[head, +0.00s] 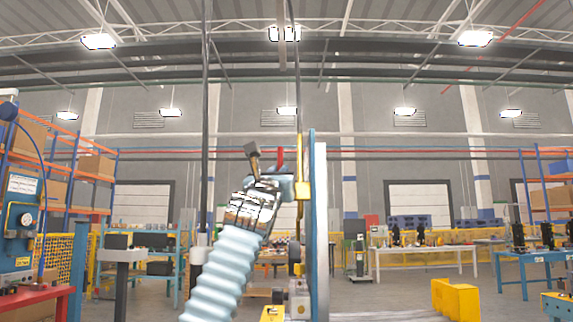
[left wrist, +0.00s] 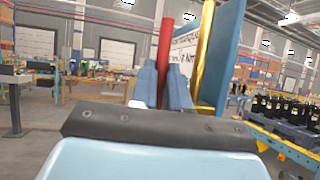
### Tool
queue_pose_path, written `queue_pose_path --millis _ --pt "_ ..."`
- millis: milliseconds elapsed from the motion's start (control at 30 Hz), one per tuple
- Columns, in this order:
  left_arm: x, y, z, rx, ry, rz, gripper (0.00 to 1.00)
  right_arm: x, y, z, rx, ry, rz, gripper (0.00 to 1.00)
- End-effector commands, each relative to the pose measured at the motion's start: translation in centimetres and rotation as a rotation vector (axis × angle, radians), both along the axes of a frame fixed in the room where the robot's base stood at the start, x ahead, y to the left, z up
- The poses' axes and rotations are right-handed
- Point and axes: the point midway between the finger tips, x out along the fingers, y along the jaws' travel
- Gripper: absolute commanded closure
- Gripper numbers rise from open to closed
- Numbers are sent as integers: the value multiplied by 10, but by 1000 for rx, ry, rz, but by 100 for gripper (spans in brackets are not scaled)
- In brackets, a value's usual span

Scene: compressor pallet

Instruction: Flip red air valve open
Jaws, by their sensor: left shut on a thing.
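The red air valve handle (head: 280,156) stands upright beside a yellow pipe (head: 299,130), just left of a tall blue panel seen edge-on (head: 320,220). My left gripper (head: 284,184) reaches up to the handle from below. In the left wrist view the red handle (left wrist: 165,52) rises between the two blue fingers (left wrist: 162,88), which are shut on it. The handle's lower end and pivot are hidden by the fingers. My right gripper is in neither view.
In the left wrist view the yellow pipe (left wrist: 204,48) and the blue panel (left wrist: 226,50) stand close to the right of the fingers. A yellow block (head: 456,298) is at the lower right. Workbenches (head: 425,250) and racks stand farther back.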

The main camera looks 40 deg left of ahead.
Motion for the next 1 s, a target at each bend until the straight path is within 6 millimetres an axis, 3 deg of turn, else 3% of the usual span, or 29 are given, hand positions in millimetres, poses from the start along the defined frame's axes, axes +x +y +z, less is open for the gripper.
queue_pose_path --millis 33,567,600,633,1000 --pt "-4 -1 12 -13 7 0 100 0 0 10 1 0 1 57" --pt "1 0 1 -66 80 -4 100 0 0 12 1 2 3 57" --pt "1 0 0 -66 81 -4 79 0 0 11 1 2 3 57" --pt "1 0 0 -66 81 -4 76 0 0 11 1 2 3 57" --pt "-2 -2 -4 -64 79 -5 76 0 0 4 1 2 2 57"
